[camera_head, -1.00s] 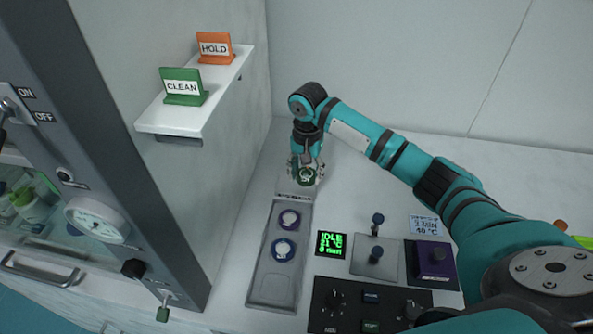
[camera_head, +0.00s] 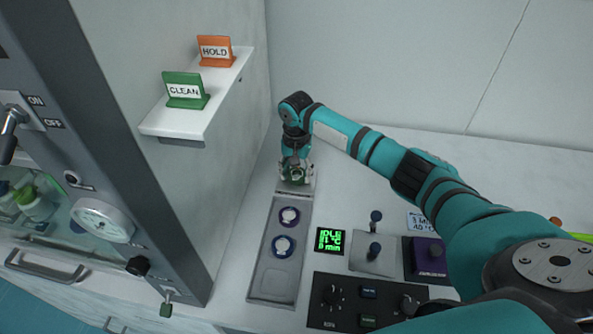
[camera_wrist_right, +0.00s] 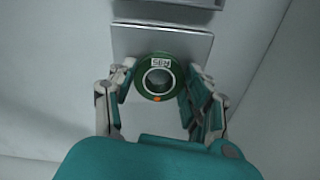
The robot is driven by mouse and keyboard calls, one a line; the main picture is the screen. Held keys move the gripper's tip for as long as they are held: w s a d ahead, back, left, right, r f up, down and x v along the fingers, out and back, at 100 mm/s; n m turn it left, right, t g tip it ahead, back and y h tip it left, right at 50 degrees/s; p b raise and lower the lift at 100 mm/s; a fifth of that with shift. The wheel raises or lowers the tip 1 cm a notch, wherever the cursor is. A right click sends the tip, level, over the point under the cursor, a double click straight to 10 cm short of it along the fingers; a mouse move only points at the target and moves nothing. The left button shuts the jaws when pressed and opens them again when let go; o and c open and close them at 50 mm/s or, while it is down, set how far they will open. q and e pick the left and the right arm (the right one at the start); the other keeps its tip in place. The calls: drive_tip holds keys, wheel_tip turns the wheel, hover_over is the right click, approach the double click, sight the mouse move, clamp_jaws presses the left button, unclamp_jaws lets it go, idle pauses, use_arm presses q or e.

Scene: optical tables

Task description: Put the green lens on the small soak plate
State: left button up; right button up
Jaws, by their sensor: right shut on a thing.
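The green lens (camera_head: 295,173) is a ring with a green rim. My right gripper (camera_head: 296,170) is shut on it at the far end of the grey tray. In the right wrist view the lens (camera_wrist_right: 158,77) sits between the two fingers of the gripper (camera_wrist_right: 158,85), with a white label and an orange dot on its rim. The small soak plate (camera_wrist_right: 127,42), a grey square, shows behind the lens there. In the head view the plate (camera_head: 296,188) is partly hidden by the gripper. I cannot tell whether the lens touches it. My left gripper is not in view.
A shelf (camera_head: 177,122) carries CLEAN and HOLD signs.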

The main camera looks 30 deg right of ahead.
sight(297, 174)
drive_tip(key=o, duration=1.2)
drive_tip(key=shift+c, duration=0.2)
use_arm(q)
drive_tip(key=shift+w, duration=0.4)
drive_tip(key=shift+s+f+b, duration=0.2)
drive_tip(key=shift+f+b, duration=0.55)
drive_tip(key=shift+b, duration=0.05)
use_arm(e)
wheel_tip(297, 174, up, 12)
drive_tip(key=shift+r, duration=0.1)
